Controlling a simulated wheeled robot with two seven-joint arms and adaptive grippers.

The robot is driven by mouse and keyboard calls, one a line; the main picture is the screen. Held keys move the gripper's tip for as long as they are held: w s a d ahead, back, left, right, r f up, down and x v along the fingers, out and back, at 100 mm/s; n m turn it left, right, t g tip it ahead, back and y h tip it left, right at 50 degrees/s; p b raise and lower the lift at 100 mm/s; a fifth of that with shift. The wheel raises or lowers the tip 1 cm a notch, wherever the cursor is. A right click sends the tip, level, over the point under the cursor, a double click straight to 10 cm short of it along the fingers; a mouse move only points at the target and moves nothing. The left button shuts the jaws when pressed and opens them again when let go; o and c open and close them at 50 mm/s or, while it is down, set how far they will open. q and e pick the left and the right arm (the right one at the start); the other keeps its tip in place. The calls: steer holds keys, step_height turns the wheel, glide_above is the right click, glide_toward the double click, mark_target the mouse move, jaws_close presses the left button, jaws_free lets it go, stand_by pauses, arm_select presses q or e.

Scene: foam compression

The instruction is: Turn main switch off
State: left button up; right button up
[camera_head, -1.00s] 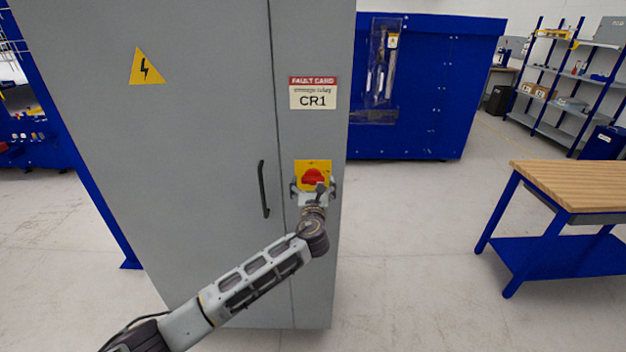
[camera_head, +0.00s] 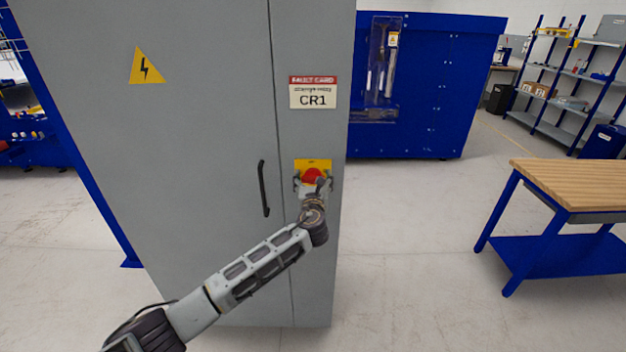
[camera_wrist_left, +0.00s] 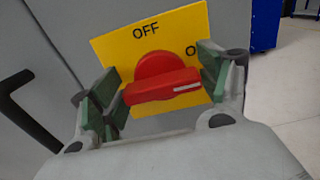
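The main switch is a red rotary knob (camera_head: 312,176) on a yellow plate (camera_wrist_left: 112,42) on the grey cabinet's front. In the left wrist view the knob's bar (camera_wrist_left: 160,88) lies along the plate's width, its white mark at the right end. "OFF" is printed above the knob; the lettering at the right is partly hidden. My left gripper (camera_head: 313,184) has one finger at each end of the bar. Its green pads seem to touch the bar, with at most a sliver of gap at the right. My right gripper is not in view.
The grey cabinet (camera_head: 200,130) has a black door handle (camera_head: 263,188) left of the switch and a CR1 card (camera_head: 313,93) above it. A wooden-topped workbench (camera_head: 575,180) stands at the right, with clear floor between. A blue cabinet (camera_head: 430,90) stands behind.

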arm_select(q)
steer(key=c, duration=0.5)
steer(key=shift+c, duration=0.2)
